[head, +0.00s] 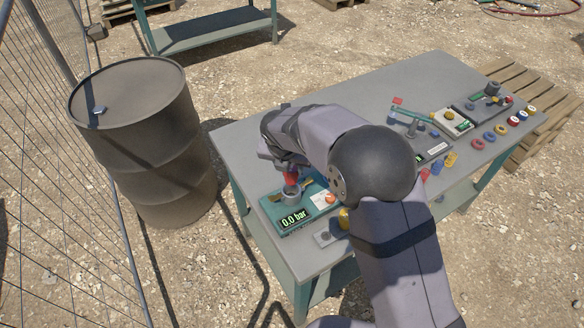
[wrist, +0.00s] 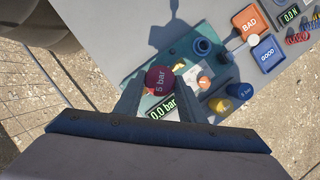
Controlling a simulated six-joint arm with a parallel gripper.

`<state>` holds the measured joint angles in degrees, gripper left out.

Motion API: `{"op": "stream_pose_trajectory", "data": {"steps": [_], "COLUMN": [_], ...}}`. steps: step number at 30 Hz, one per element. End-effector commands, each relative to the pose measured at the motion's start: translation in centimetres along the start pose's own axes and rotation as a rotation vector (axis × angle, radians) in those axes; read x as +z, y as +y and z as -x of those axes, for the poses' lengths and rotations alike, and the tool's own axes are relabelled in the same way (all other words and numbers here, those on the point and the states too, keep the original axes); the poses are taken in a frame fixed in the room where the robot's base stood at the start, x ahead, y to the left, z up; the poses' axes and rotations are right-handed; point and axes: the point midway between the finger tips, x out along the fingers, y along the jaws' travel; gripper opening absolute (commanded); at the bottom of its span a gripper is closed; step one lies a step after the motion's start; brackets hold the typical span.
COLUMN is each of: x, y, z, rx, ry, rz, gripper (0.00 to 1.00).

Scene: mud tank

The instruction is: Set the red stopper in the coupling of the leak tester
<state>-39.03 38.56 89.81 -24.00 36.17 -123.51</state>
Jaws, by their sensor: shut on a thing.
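The leak tester (head: 277,214) is a teal box near the left end of the table, with a display (head: 294,218) reading 0.0 bar. Its coupling (head: 291,195) is a grey cylinder directly below the stopper in the head view. I cannot tell whether the stopper touches the coupling or sits just above it. The stopper and fingers cover much of the tester in the wrist view.
A yellow piece (head: 344,218) stands beside the tester. Several coloured rings and other devices lie at the table's right. A rusty barrel (head: 140,140) stands left of the table (head: 330,105).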

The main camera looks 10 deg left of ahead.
Motion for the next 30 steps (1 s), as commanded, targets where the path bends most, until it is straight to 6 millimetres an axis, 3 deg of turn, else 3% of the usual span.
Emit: {"op": "stream_pose_trajectory", "data": {"steps": [11,30], "x": [-0.4,-1.9], "y": [0.0,0.0], "z": [-0.9,-4.6], "rx": [0.0,0.0], "ry": [0.0,0.0], "rz": [0.0,0.0], "gripper": [0.13,0.13]}}
